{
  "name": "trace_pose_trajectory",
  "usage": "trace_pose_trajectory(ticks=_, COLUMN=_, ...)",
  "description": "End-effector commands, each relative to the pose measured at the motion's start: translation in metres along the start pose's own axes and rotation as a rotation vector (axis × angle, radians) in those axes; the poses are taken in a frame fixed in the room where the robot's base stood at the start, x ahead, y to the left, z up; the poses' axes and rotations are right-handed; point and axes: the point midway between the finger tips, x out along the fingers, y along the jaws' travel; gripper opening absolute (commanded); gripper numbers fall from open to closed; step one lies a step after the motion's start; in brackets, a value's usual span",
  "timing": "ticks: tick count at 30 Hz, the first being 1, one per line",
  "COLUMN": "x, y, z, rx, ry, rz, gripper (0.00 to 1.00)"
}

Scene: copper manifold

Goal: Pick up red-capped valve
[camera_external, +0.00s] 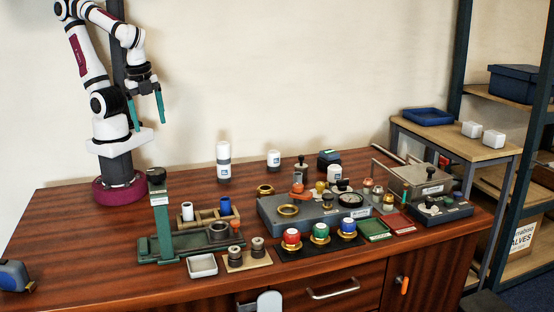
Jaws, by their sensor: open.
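The red-capped valve (291,236) stands upright with a brass collar on a black strip (292,256) near the table's front edge. It is the leftmost of three valves; the green-capped valve (320,230) and the blue-capped valve (347,226) stand to its right. My gripper (146,108) is open and empty, its two teal fingers pointing down. It is high above the table's back left, well to the left of the red-capped valve and away from it.
A green press (160,220) stands at the front left, between my gripper and the valves. A grey manifold block (272,211) sits right behind the valves. A white tray (202,265) and a beige board (246,260) lie left of them. Small green (375,229) and red (397,222) trays lie right.

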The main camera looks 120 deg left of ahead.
Motion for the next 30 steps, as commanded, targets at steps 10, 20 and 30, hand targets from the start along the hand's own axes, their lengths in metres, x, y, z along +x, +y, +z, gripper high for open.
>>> trace_pose_trajectory(ticks=10, x=0.002, y=-0.013, z=-0.021, rx=-0.027, ry=0.034, rz=-0.023, gripper=0.84)
trace_pose_trajectory(ticks=20, x=0.085, y=-0.155, z=-0.313, rx=-0.102, ry=0.727, rz=-0.191, gripper=0.84)
trace_pose_trajectory(ticks=30, x=0.159, y=-0.136, z=-0.408, rx=-0.152, ry=1.246, rz=0.055, gripper=0.84)
